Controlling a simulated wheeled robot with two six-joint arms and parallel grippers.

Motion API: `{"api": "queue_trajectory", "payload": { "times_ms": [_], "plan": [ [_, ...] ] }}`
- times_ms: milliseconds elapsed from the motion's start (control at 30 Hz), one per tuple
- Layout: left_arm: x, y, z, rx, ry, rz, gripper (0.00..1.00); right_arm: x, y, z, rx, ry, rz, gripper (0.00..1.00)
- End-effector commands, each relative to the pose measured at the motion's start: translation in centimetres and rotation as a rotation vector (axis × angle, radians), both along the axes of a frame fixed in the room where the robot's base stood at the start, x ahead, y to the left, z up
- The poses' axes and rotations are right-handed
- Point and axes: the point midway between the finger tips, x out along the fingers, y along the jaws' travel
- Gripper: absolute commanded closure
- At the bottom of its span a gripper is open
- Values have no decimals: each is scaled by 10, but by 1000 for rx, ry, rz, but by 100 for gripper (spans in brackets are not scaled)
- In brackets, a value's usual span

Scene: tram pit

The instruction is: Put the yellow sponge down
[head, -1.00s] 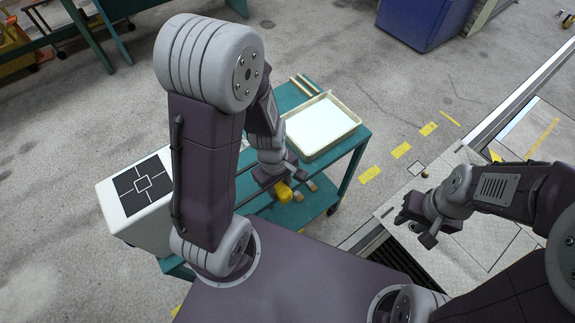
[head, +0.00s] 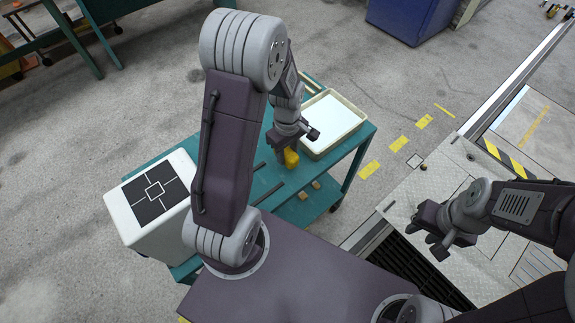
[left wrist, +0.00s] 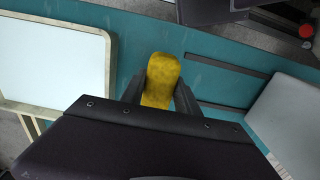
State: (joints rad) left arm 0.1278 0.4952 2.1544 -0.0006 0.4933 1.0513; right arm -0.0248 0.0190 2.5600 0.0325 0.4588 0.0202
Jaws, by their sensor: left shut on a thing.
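The yellow sponge (head: 291,158) is held by my left gripper (head: 284,150) over the teal cart top (head: 235,187), just in front of the cream tray. In the left wrist view the sponge (left wrist: 162,80) shows between the two dark fingers (left wrist: 160,92), with the teal surface (left wrist: 215,80) behind it. I cannot tell whether the sponge touches the surface. My right gripper (head: 436,240) hangs at the right over the pale floor plates, with its fingers apart and nothing between them.
A cream tray with a white inside (head: 358,138) stands on the cart; it also shows in the left wrist view (left wrist: 110,72). A white box with a black marker (head: 150,195) stands at the left. Dark strips (head: 268,193) lie on the teal top. A floor grating (head: 400,262) is below right.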

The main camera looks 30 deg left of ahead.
Motion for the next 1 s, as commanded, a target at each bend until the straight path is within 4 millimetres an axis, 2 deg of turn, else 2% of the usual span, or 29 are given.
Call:
{"api": "queue_trajectory", "payload": {
  "times_ms": [100,267,367,467,767,800,833,867,1000],
  "plan": [
    [-1,0,-17,0,2,0,100,0,0,-1,0,0,0,64],
    [-1,0,-25,0,2,0,100,0,0,-1,0,0,0,64],
    [-1,0,-45,0,4,0,100,0,0,-2,0,0,0,64],
    [-1,0,-53,0,2,0,100,0,0,5,0,0,0,64],
    [0,0,-58,0,-2,0,100,0,0,2,0,0,0,64],
    [0,0,-57,0,-2,0,51,0,0,3,0,0,0,64],
    [0,0,-57,0,-2,0,43,0,0,3,0,0,0,64],
    [0,0,-57,0,-2,0,41,0,0,3,0,0,0,64],
    [0,0,-57,0,-1,0,41,0,0,3,0,0,0,64]
  ]
}}
